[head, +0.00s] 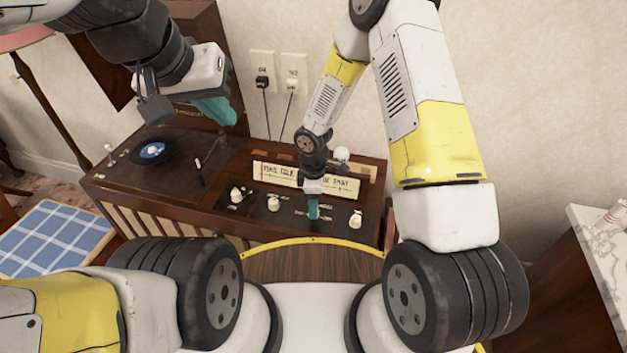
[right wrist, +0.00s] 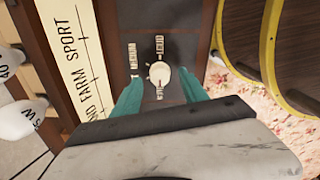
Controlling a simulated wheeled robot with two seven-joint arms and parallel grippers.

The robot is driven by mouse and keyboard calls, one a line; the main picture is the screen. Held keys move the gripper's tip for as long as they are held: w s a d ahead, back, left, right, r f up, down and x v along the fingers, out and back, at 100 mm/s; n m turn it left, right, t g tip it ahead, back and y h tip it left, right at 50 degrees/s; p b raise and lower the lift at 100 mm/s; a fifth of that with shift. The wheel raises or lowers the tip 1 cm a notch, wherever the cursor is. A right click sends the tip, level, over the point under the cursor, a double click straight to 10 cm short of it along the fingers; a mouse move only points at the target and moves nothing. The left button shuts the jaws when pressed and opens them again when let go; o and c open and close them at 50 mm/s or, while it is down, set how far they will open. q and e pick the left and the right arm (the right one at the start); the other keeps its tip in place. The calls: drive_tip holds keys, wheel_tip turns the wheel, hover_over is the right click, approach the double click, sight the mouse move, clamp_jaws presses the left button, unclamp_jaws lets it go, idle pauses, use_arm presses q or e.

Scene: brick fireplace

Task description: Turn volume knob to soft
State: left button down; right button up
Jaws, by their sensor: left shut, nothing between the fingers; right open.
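The wooden radio console (head: 285,158) has a dark panel with a row of cream knobs, one at the left (head: 236,194), one beside it (head: 273,203) and one at the right end (head: 355,219). Their labels are too small to read, so I cannot tell which is volume. My right gripper (head: 313,210) points down over the panel between the second and right-end knobs. In the right wrist view its teal fingers are open, with a cream knob (right wrist: 160,73) showing between and just beyond the tips; contact is unclear. My left gripper (head: 216,111) is shut and empty, above the turntable side.
A turntable with a record (head: 153,150) is on the console's left. A dial strip (head: 306,180) stands behind the knobs. Wall outlets (head: 277,75) with cords are behind. A blue checked stool (head: 54,238) is at left, a marble-topped cabinet (head: 600,235) at right.

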drive_tip(key=shift+f, duration=0.55)
drive_tip(key=shift+c, duration=0.2)
clamp_jaws()
drive_tip(key=shift+m, duration=0.4)
drive_tip(key=m, duration=0.5)
drive_tip(key=shift+m, duration=0.3)
drive_tip(key=m, duration=0.5)
drive_tip(key=shift+m, duration=0.3)
